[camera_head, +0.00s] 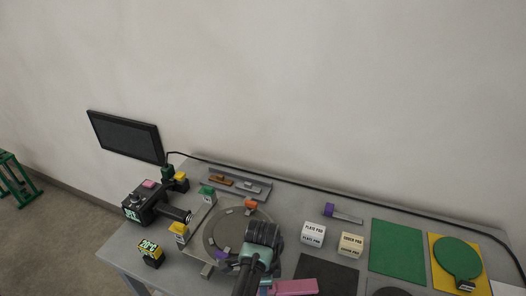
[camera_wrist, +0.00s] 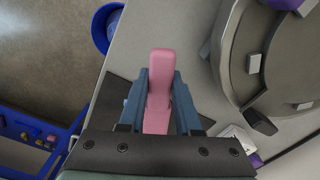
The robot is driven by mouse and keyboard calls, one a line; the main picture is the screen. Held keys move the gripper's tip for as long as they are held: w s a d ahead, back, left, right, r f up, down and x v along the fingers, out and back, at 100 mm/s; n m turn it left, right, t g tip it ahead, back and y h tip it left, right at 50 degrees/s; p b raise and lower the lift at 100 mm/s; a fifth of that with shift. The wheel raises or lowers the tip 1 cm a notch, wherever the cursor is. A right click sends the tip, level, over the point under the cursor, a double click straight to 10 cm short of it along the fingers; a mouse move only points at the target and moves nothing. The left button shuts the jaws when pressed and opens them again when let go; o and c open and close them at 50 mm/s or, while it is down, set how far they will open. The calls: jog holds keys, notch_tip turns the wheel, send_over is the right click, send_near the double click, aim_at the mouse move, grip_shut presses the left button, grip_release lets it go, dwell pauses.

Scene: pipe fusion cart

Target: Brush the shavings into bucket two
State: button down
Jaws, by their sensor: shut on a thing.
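My gripper (camera_wrist: 160,82) is shut on a pink handle (camera_wrist: 160,62), seen in the wrist view between the two blue-grey fingers. No bristles show, so I cannot tell whether it is the brush. A pink piece (camera_head: 293,287) also shows at the bottom of the head view, beside my arm. A blue round container (camera_wrist: 101,30), possibly a bucket, stands below the table edge at the upper left of the wrist view. No number is readable on it. I cannot clearly make out any shavings.
A round grey plate (camera_head: 215,240) with small blocks lies on the table, right of my gripper in the wrist view. A blue crate (camera_wrist: 22,118) stands lower left there.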

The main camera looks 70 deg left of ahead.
jog(key=shift+d+f+b, duration=0.2)
jog(key=shift+f+b, duration=0.45)
jog(key=shift+f, duration=0.4)
jog(key=shift+s+d+r+p, duration=0.15)
jog(key=shift+d+p, duration=0.1)
jog(key=shift+p, duration=0.1)
jog(key=shift+s+d+p, duration=0.15)
jog(key=shift+d+p, duration=0.25)
jog(key=shift+d, duration=0.2)
jog(key=shift+s+d+p, duration=0.15)
jog(key=shift+d+p, duration=0.2)
jog(key=shift+d, duration=0.2)
jog(key=shift+s+d+p, duration=1.5)
jog(key=shift+d+p, duration=0.6)
jog(key=shift+d, duration=2.95)
jog(key=shift+w+a+r+p, duration=0.1)
jog(key=shift+a+r+p, duration=0.1)
jog(key=shift+r+p, duration=0.7)
jog(key=shift+w+a+r+p, duration=0.1)
jog(key=shift+a+r+p, duration=0.15)
jog(key=shift+r+p, duration=0.65)
jog(key=shift+w+a+r+p, duration=0.1)
jog(key=shift+a+r+p, duration=0.1)
jog(key=shift+r+p, duration=0.65)
jog(key=shift+r, duration=0.1)
jog(key=shift+s, duration=0.1)
